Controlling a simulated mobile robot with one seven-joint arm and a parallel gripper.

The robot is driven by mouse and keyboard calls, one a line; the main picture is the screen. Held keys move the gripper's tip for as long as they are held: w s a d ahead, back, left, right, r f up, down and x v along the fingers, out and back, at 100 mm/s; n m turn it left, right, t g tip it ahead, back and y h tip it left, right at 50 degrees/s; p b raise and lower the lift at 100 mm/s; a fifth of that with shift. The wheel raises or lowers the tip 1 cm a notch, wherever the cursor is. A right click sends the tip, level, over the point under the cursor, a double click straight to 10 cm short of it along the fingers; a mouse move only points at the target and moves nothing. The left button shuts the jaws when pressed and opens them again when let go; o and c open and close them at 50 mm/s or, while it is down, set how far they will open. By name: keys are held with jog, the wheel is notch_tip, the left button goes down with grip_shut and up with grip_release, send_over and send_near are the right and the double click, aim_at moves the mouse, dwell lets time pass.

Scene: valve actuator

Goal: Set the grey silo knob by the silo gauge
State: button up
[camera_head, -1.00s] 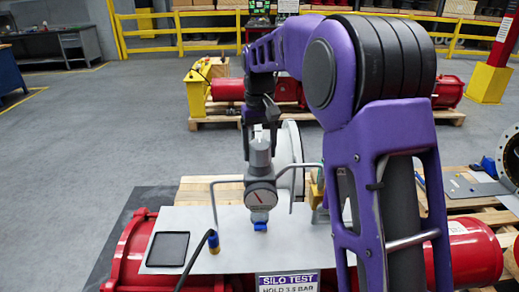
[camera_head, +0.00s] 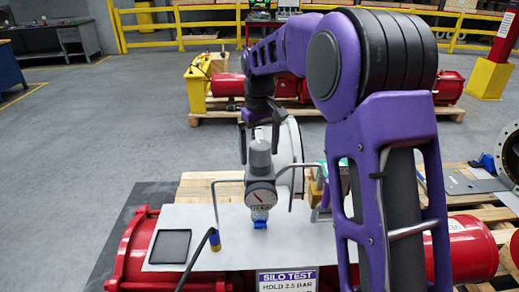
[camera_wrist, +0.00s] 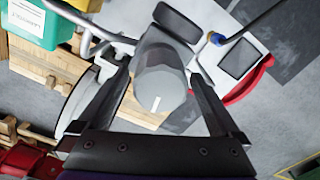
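The grey silo knob (camera_head: 260,153) is the faceted cap on top of the regulator. In the wrist view the knob (camera_wrist: 161,78) shows a white mark on its top face. The round silo gauge (camera_head: 261,197) is on the regulator's front below it; its dark red needle shows, but the scale is too small to read. My gripper (camera_head: 262,120) is above the knob. In the wrist view my gripper (camera_wrist: 160,88) has its fingers apart on both sides of the knob, with visible gaps. The fingertips' exact height against the knob is unclear.
A sign (camera_head: 287,280) reads "SILO TEST" and "HOLD 3.5 BAR". Grey bent rails (camera_head: 214,203) stand beside the regulator on a light plate (camera_head: 200,218). A dark tray (camera_head: 169,247) and a blue-tipped hose (camera_head: 214,240) are at left. A white flange is close behind.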

aim_at(260, 143)
notch_tip(260, 143, up, 17)
jog(key=p, duration=0.3)
jog(key=shift+r, duration=0.2)
dwell(0.4)
